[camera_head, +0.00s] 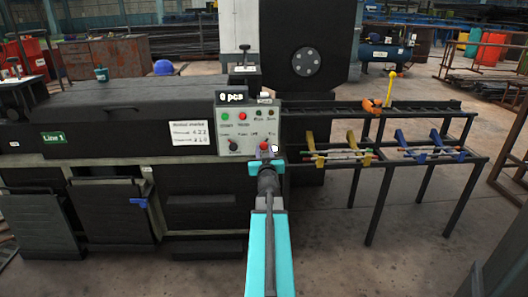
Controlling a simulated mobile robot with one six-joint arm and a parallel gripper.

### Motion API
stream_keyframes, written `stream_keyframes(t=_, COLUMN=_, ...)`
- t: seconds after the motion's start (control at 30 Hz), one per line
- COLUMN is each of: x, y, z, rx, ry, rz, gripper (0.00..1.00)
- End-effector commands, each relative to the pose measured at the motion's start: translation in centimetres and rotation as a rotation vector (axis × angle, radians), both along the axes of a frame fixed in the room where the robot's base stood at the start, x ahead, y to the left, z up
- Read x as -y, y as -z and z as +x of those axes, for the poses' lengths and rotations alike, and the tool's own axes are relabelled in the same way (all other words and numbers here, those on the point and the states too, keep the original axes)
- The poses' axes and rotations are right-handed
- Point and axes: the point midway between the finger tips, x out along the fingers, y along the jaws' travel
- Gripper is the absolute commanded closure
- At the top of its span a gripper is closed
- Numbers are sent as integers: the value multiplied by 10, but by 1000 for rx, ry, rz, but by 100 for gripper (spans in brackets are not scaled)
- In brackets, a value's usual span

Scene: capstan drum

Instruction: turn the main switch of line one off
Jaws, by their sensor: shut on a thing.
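The grey control panel (247,135) stands on the dark machine marked "Line 1" (54,138). It bears coloured buttons, a black knob (233,146) at its lower left and a display reading "0 pcs" (232,97). My gripper (266,154) is at the panel's lower right corner, at the end of my teal arm. It is shut on a small red switch knob (264,146) there. A small white part shows just right of it. My gripper hides most of this corner, and I cannot read the switch's position or label.
A white notice (190,133) is left of the panel. Dark racks (390,150) with yellow and blue holders stand to the right. A blue handle (138,201) sticks out on the machine's lower front. Open floor (340,260) lies at the front right.

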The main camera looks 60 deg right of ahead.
Motion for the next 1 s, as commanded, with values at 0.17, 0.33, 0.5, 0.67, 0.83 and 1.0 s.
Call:
stream_keyframes(t=0.17, x=1, y=0, z=-2, rx=-59, ry=3, rz=-40, gripper=93)
stream_keyframes(t=0.33, x=1, y=0, z=-2, rx=-145, ry=3, rz=-102, gripper=93)
stream_keyframes(t=0.5, x=2, y=0, z=-2, rx=-258, ry=4, rz=-181, gripper=93)
stream_keyframes(t=0.67, x=2, y=1, z=-3, rx=-374, ry=4, rz=-264, gripper=93)
stream_keyframes(t=0.83, x=2, y=1, z=-3, rx=-505, ry=4, rz=-357, gripper=93)
stream_keyframes(t=1.0, x=2, y=0, z=-3, rx=-636, ry=5, rz=-451, gripper=93)
